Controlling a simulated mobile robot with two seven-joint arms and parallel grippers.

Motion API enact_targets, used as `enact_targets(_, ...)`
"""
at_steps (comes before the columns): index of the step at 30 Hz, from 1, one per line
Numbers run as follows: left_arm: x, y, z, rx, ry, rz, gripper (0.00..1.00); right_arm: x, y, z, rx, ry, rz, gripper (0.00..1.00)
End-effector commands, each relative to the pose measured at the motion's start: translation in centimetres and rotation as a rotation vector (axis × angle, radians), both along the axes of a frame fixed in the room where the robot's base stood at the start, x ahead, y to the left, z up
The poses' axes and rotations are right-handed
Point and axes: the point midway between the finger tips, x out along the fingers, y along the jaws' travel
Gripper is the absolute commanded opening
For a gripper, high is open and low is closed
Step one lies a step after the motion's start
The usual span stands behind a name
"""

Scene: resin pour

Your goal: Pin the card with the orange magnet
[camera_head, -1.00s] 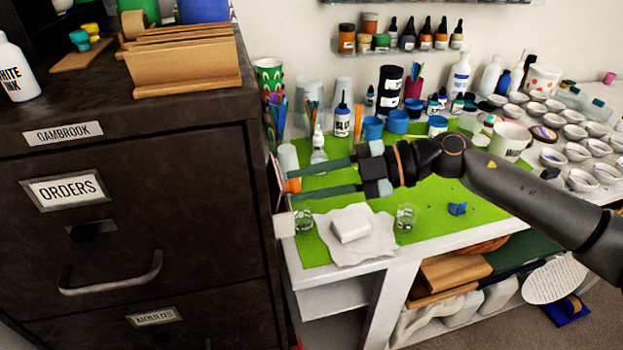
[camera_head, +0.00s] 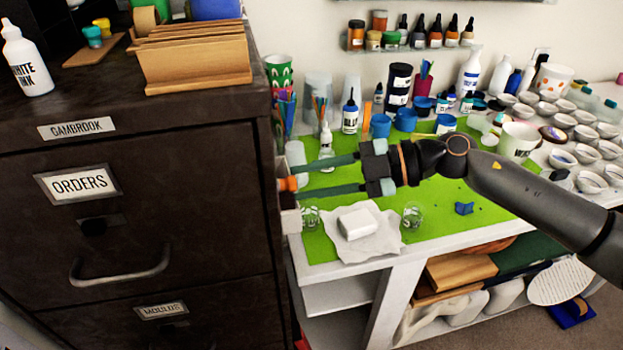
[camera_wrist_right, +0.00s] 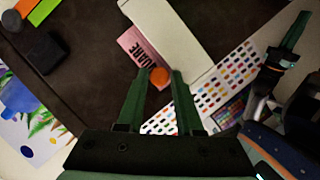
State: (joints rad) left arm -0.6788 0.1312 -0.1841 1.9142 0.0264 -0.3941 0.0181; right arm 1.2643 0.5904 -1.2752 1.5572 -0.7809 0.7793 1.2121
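The pink card (camera_wrist_right: 139,47), with dark lettering, lies against the dark side of the cabinet in the wrist view. The orange magnet (camera_wrist_right: 159,77) is at the card's lower corner and seems to overlap it. The magnet also shows in the head view (camera_head: 287,184) at the cabinet's side. My right gripper (camera_head: 297,182) is open, its green fingertips either side of the magnet with narrow gaps in the wrist view (camera_wrist_right: 159,73). What seems to be my left gripper (camera_wrist_right: 284,45) shows at the wrist view's right; its opening is unclear. It is not seen in the head view.
The dark filing cabinet (camera_head: 150,235) fills the left. A white bar (camera_wrist_right: 180,35) and a colour-dot chart (camera_wrist_right: 218,88) are close to the card. A green mat (camera_head: 450,205) with a white block (camera_head: 356,223), cups and bottles covers the bench at right.

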Motion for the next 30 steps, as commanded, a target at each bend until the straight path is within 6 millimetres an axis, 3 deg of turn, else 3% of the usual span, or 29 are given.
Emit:
enact_targets(7,0.00,0.00,-0.01,0.000,0.000,0.000,0.00,-0.17,0.02,-0.24,-0.005,0.003,0.005,0.65)
enact_targets(17,-0.01,0.00,-0.04,0.000,0.000,0.000,0.00,-0.34,0.08,-0.52,-0.008,0.006,0.010,0.65)
enact_targets(18,-0.01,0.00,-0.04,0.000,0.000,0.000,0.00,-0.36,0.09,-0.56,-0.009,0.007,0.011,0.51)
enact_targets(24,-0.01,0.00,-0.04,0.000,0.000,0.000,0.00,-0.41,0.12,-0.61,-0.009,0.007,0.012,0.73)
enact_targets(30,0.00,0.01,-0.05,0.000,0.000,0.000,0.00,-0.45,0.15,-0.66,-0.010,0.007,0.013,0.77)
